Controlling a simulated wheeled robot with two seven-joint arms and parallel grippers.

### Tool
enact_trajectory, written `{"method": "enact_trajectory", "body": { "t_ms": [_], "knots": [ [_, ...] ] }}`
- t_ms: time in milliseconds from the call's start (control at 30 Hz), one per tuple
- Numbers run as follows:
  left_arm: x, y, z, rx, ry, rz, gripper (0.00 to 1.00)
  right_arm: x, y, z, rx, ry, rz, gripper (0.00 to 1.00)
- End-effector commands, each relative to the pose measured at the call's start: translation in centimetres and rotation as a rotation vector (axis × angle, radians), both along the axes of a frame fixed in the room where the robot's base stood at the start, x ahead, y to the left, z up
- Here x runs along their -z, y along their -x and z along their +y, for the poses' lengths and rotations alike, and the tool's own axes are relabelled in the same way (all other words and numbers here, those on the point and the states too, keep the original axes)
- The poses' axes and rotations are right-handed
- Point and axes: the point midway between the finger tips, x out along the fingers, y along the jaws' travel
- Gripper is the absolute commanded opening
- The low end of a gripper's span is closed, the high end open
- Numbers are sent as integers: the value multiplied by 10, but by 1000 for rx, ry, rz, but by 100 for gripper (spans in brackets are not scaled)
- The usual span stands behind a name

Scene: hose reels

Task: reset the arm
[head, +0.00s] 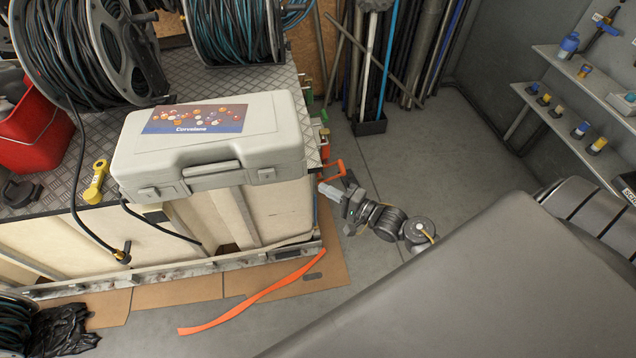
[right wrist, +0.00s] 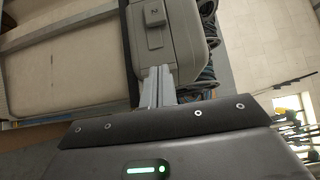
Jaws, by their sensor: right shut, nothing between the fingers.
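My right gripper (head: 325,189) is beyond the right end of the workbench, just below and to the right of the grey case (head: 215,143). Its fingers are shut with nothing between them. In the right wrist view, the shut fingers (right wrist: 157,86) point toward the corner of the case (right wrist: 168,35). I cannot tell whether they touch it. My right arm shows behind the gripper as a short stretch of dark links. My left gripper is not in view.
The case lies on a metal-topped bench (head: 85,165) with hose reels (head: 90,45), a red container (head: 32,130) and a yellow tool (head: 96,182). An orange strip (head: 255,297) lies on the floor. Poles (head: 385,60) lean at the back; shelves (head: 590,85) stand right. Floor between is clear.

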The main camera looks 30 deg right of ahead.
Motion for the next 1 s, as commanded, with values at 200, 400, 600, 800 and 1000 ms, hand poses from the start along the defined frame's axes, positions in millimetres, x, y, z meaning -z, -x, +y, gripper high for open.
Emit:
{"method": "enact_trajectory", "body": {
  "t_ms": [200,400,600,800,1000],
  "knots": [
    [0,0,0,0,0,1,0,0,3,-2,0,0,-1,0],
    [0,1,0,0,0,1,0,0,3,-2,1,0,-1,0],
    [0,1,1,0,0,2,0,0,3,-2,1,2,-1,0],
    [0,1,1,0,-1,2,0,7,1,-7,21,198,-58,0],
    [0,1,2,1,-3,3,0,131,23,-35,43,765,65,0]
  ]
}}
